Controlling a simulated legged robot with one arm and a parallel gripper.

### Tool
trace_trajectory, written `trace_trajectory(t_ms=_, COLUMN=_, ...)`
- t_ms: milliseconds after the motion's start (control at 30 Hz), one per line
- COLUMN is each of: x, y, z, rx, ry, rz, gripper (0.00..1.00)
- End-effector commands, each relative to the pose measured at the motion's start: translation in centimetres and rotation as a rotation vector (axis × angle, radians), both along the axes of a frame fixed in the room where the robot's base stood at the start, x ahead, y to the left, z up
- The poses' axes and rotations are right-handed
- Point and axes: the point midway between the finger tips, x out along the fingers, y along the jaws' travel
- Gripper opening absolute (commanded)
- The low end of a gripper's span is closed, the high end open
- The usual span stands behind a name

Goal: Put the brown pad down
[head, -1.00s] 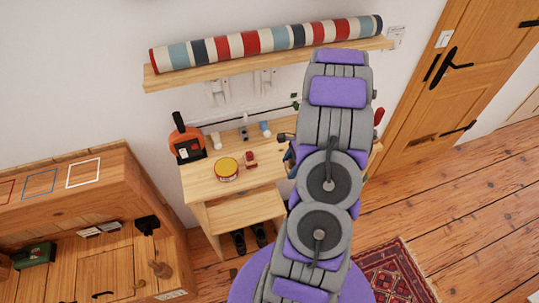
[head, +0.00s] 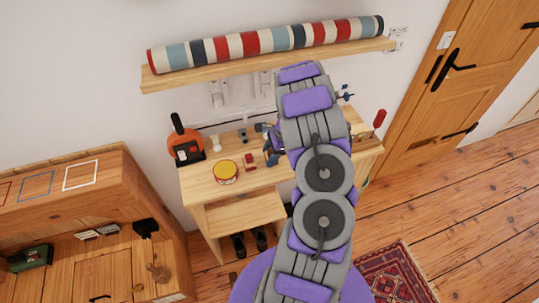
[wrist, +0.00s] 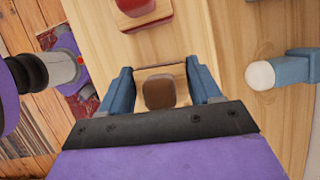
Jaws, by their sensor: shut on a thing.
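In the wrist view, the brown pad (wrist: 160,92) lies between the two blue fingers of my gripper (wrist: 161,88). My gripper is shut on it, above or at the light wooden bench top (wrist: 205,45); I cannot tell whether the pad touches the wood. In the head view, my gripper (head: 271,147) is partly hidden by my arm, over the middle of the wooden bench (head: 210,188). The pad cannot be made out there.
A red object (wrist: 140,10) and a blue piece with a white end (wrist: 285,72) lie near my gripper. A yellow-lidded tin (head: 226,172) and an orange-and-black device (head: 186,145) stand left. A shelf (head: 250,67) with a striped roll (head: 265,41) is above.

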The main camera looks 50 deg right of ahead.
Motion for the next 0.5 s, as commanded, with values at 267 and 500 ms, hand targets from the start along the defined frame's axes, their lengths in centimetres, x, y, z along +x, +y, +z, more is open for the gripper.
trace_trajectory(t_ms=267, x=0.03, y=0.12, z=-0.09, rx=-0.005, ry=0.0, rz=0.0, gripper=0.67)
trace_trajectory(t_ms=500, x=0.01, y=0.21, z=0.0, rx=-0.006, ry=-0.001, rz=-0.001, gripper=0.89)
